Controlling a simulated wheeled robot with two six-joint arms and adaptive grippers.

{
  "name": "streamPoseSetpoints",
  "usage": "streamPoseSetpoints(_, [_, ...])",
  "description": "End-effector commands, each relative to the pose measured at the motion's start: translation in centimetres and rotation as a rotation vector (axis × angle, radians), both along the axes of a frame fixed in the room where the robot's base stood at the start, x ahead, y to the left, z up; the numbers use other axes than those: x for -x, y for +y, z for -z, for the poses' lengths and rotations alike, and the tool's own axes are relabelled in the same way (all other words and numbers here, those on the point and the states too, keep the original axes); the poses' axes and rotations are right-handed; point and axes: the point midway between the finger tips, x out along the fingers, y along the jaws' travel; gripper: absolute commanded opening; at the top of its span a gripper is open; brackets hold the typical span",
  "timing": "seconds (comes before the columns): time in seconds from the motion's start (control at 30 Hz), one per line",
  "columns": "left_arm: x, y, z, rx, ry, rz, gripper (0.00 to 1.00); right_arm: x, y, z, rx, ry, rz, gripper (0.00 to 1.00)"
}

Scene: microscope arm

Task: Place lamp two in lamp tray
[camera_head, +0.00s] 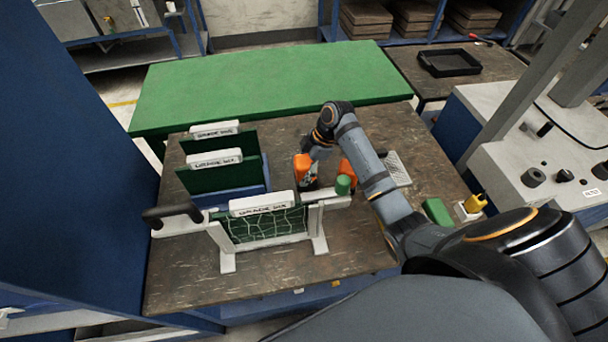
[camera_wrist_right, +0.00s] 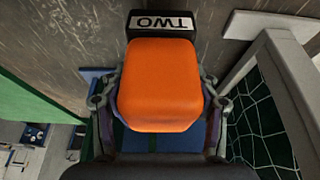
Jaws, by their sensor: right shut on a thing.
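Lamp two is an orange rounded block (camera_wrist_right: 160,85) with a dark tag reading TWO (camera_wrist_right: 163,22) in the right wrist view. My right gripper (camera_wrist_right: 160,112) is shut on it, with a finger on each side. In the head view, an orange block (camera_head: 302,163) shows at my right gripper (camera_head: 311,178), right of the green boards. Another orange block (camera_head: 347,168) and a green cylinder (camera_head: 343,185) are just to the right. A blue surface (camera_wrist_right: 137,141) lies below the lamp; I cannot tell whether it is the lamp tray. My left gripper is out of view.
Green boards with white GRADE labels (camera_head: 214,159) stand left of the gripper. A white frame (camera_head: 318,230) with netting (camera_head: 265,226) stands in front, close by. A green block (camera_head: 437,211) and a yellow item (camera_head: 474,203) are at right. A black tray (camera_head: 448,63) is at back right.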

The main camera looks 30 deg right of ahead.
Motion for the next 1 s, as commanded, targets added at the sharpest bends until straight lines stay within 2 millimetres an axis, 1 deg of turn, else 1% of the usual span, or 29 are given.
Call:
streamPoseSetpoints(0.1, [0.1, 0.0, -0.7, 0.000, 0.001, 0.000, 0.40, 0.1, 0.1, 1.9, -0.001, 0.006, 0.001, 0.20])
streamPoseSetpoints(0.2, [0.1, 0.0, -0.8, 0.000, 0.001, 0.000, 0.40, 0.1, 0.1, 3.0, -0.001, 0.004, 0.000, 0.20])
streamPoseSetpoints(0.53, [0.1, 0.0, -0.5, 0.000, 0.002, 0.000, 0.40, 0.1, 0.0, 3.5, -0.001, 0.002, 0.000, 0.20])
streamPoseSetpoints(0.57, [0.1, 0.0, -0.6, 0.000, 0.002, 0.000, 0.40, 0.1, 0.0, 3.5, 0.000, 0.002, 0.000, 0.64])
streamPoseSetpoints(0.6, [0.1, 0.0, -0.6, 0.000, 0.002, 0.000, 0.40, 0.1, 0.0, 3.4, 0.000, 0.002, 0.000, 0.70])
streamPoseSetpoints(0.7, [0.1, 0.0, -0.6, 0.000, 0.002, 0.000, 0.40, 0.1, 0.0, 3.4, 0.000, 0.002, 0.000, 0.83])
streamPoseSetpoints(1.0, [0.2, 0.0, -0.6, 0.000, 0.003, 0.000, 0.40, 0.1, 0.0, 3.4, 0.000, 0.002, 0.000, 0.84])
